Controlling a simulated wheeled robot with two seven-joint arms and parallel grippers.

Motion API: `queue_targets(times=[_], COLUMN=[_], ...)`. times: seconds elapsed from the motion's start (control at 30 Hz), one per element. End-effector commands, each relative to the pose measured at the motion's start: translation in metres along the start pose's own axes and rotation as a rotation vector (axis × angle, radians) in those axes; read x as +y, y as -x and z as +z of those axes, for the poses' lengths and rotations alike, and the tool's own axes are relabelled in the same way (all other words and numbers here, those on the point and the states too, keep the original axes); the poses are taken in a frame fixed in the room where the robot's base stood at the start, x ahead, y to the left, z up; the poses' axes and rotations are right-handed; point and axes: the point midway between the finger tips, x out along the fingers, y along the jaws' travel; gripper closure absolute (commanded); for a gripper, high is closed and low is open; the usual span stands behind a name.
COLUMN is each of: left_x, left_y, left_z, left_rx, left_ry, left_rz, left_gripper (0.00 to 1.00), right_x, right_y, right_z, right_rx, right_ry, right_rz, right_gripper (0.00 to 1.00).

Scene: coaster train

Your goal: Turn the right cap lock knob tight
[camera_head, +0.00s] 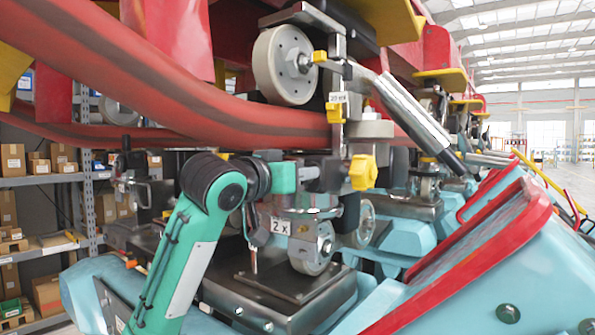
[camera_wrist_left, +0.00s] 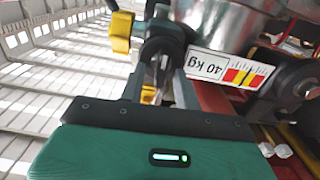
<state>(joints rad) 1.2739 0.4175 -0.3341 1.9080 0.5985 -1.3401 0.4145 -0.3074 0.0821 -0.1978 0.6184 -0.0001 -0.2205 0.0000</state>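A yellow lobed knob (camera_head: 362,172) sits on the train's wheel assembly, right of my left gripper (camera_head: 325,174) in the head view. The gripper points right toward it; I cannot tell whether they touch. In the left wrist view, my left gripper (camera_wrist_left: 158,88) shows its two fingers apart, with a small yellow part (camera_wrist_left: 148,95) and metal seen between them. I cannot tell whether this part is within their grasp or beyond. A yellow knob (camera_wrist_left: 121,32) shows left of a dark bracket ahead of the fingers. My right gripper is out of view.
A white wheel (camera_head: 284,65) and red rail (camera_head: 170,85) are above my arm; a lower wheel (camera_head: 312,248) is below. Another yellow knob (camera_head: 337,112) sits above the lobed one. A 40 kg label (camera_wrist_left: 228,68) is close to the fingers. Shelves (camera_head: 45,178) stand at left.

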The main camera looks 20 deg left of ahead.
Motion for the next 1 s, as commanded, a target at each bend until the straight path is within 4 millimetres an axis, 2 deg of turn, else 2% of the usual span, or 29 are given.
queue_targets(times=[0.07, 0.2, 0.23, 0.67, 1.0], left_x=[0.0, 0.0, -0.0001, 0.0002, 0.0022], left_y=[0.0002, 0.0003, 0.0003, 0.0004, 0.0006], left_z=[0.0, -0.0001, -0.0001, -0.0004, -0.0004], left_rx=[0.0, 0.0, 0.0, 0.0, 0.0], left_ry=[0.0, 0.0, 0.0, -0.054, -0.3], left_rz=[0.0, 0.0, 0.0, -0.001, -0.002], left_gripper=[0.69, 0.97, 1.0, 1.0, 1.0], right_x=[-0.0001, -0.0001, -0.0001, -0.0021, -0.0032], right_y=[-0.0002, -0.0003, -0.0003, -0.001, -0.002], right_z=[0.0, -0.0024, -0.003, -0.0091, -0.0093], right_rx=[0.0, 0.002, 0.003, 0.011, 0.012], right_ry=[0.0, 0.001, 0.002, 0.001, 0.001], right_rz=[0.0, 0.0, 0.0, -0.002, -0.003], right_gripper=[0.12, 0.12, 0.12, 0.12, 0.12])
